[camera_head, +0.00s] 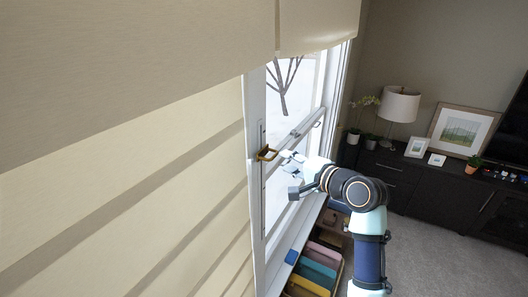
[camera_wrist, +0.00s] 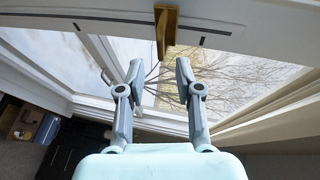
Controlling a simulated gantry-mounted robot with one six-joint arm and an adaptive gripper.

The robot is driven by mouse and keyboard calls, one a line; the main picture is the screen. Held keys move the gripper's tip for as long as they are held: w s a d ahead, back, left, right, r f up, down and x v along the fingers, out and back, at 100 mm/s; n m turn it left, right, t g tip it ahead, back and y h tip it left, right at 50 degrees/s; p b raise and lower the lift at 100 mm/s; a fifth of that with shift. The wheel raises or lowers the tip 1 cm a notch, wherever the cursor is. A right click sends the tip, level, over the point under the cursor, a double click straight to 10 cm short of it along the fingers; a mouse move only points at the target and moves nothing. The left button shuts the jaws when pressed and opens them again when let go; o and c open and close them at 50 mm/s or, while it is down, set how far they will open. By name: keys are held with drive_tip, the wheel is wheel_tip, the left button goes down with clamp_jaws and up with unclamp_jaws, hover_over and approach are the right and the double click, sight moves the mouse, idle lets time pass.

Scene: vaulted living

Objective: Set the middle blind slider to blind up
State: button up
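The slider is a brass handle (camera_head: 266,153) on a vertical slotted track (camera_head: 263,205) on the white window post. It sits in the upper part of the track. In the wrist view the brass handle (camera_wrist: 166,32) sticks out toward me, with dark slot showing on both sides of it. My gripper (camera_head: 289,160) is just right of the handle in the head view. In the wrist view my gripper (camera_wrist: 159,68) is open and empty. The handle lies just beyond its fingertips, roughly in line with the gap. I cannot tell whether they touch.
A beige blind (camera_head: 120,190) covers the left window; another blind (camera_head: 318,25) is raised at the right window. Below the sill is a box of colored folders (camera_head: 318,262). A dark cabinet (camera_head: 435,190) with a lamp (camera_head: 398,104) and pictures stands at right.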

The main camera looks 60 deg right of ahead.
sight(274, 156)
drive_tip(key=p+x, duration=0.1)
drive_tip(key=x, duration=0.5)
drive_tip(key=shift+w, duration=0.35)
clamp_jaws()
drive_tip(key=shift+f, duration=0.1)
